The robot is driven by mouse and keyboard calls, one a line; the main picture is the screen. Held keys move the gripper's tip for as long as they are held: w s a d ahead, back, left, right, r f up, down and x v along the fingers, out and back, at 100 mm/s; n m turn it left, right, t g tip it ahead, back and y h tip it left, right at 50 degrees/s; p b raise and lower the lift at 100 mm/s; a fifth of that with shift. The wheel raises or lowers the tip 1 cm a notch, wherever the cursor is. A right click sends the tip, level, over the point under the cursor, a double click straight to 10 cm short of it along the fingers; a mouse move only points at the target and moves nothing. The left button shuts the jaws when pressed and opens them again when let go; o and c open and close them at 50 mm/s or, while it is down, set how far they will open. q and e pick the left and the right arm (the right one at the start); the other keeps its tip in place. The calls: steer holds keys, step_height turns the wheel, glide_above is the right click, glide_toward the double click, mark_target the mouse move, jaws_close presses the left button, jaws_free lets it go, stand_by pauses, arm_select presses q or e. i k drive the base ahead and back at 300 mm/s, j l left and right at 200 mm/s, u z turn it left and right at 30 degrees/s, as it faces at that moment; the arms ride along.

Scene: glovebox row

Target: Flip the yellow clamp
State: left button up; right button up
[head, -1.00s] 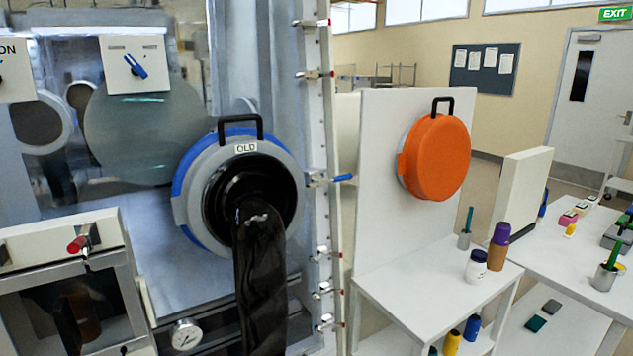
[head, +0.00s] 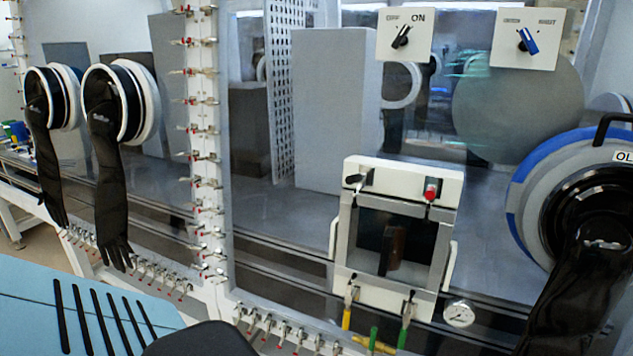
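A clamp with a yellow handle (head: 346,318) hangs at the lower left of the small white chamber (head: 396,177), its handle pointing down. A clamp with a green handle (head: 404,336) hangs at the chamber's lower right. Between them, at the bottom edge, are a green upright piece (head: 373,338) and a yellowish piece lying across (head: 379,346); I cannot tell exactly what these two are. Neither of my grippers is in view.
Rows of red-tipped clamps line the glovebox post (head: 205,150) and lower edge. Black gloves (head: 106,180) hang from ports at left. The large port labelled "OLD" (head: 532,205) is at right, its black sleeve hanging down. A gauge (head: 459,314) sits beside the chamber.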

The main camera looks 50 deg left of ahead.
mark_target(346, 318)
steer(key=k+u, duration=0.1)
steer(key=u, duration=1.15)
